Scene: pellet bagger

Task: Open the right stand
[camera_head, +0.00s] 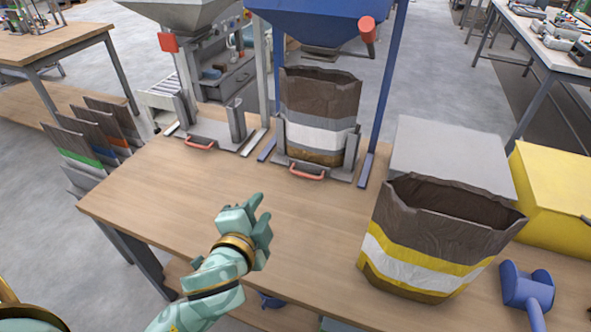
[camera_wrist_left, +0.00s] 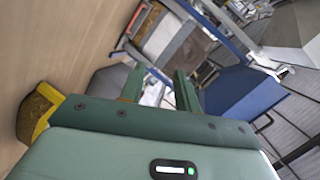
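The right stand (camera_head: 315,170) is a grey metal frame with upright side plates and a red handle (camera_head: 307,173) at its front. It stands on the wooden table below the blue hopper (camera_head: 318,22). A brown bag with a white band (camera_head: 320,115) stands upright between the plates. My left gripper (camera_head: 257,212) is above the table, in front and to the left of the stand, apart from the handle. In the left wrist view its two green fingers (camera_wrist_left: 159,88) are spread with nothing between them. My right gripper does not show.
A left stand (camera_head: 215,132) with its own red handle is empty below a grey hopper. A brown bag with yellow and white bands (camera_head: 430,245) stands open at right, near a grey box (camera_head: 450,150), a yellow box (camera_head: 560,200) and a blue tool (camera_head: 527,288). The table's middle is clear.

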